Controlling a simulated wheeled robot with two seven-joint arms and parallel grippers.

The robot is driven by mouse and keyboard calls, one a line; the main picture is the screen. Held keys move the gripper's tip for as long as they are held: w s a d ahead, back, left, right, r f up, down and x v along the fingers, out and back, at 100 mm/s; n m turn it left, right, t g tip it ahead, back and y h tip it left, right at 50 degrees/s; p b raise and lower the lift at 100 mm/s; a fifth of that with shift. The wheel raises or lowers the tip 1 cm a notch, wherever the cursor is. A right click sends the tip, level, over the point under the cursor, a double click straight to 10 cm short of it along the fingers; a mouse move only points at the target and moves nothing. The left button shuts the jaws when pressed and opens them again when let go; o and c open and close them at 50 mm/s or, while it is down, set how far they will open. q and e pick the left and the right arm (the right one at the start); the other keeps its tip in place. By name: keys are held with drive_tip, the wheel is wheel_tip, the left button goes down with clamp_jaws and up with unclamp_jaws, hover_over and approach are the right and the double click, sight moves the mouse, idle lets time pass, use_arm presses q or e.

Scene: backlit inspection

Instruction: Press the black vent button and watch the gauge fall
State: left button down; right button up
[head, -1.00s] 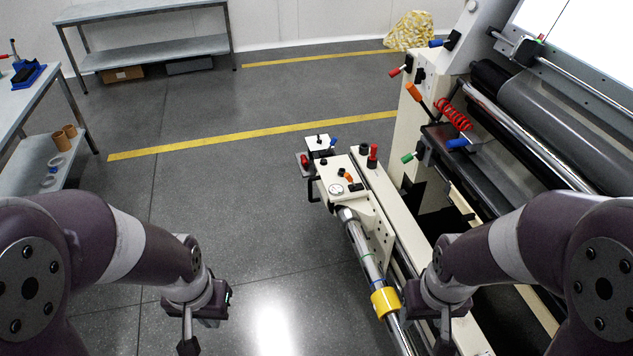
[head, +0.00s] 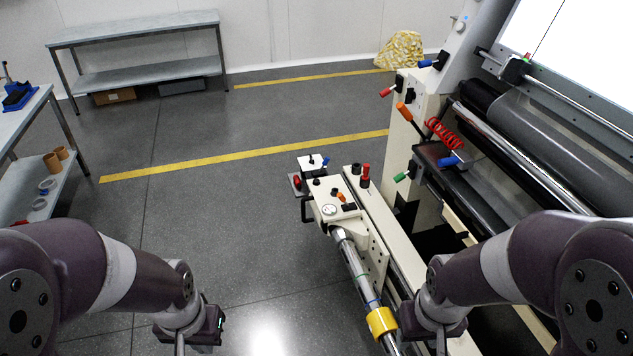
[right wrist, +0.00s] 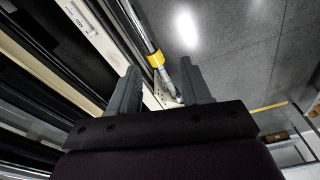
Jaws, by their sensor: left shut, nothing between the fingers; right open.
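The round white-faced gauge (head: 329,209) sits on top of the cream box (head: 352,222) at the end of the shaft; its needle is too small to read. Several black knobs (head: 335,191) stand near it; I cannot tell which is the vent button. My left gripper (head: 180,347) is shut and empty, left of the box and well apart from it, cut off by the bottom edge. My right gripper (right wrist: 160,64) is open and empty over the shaft side of the machine, away from the gauge. In the head view its fingers are cut off at the bottom.
The steel shaft (head: 360,280) with a yellow collar (head: 381,321) runs toward me from the box. Orange and red handles (head: 365,172) stick up nearby. The machine's rollers (head: 545,160) fill the right. Open floor (head: 230,220) lies left of the box, with benches beyond.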

clamp_jaws()
idle(1.5)
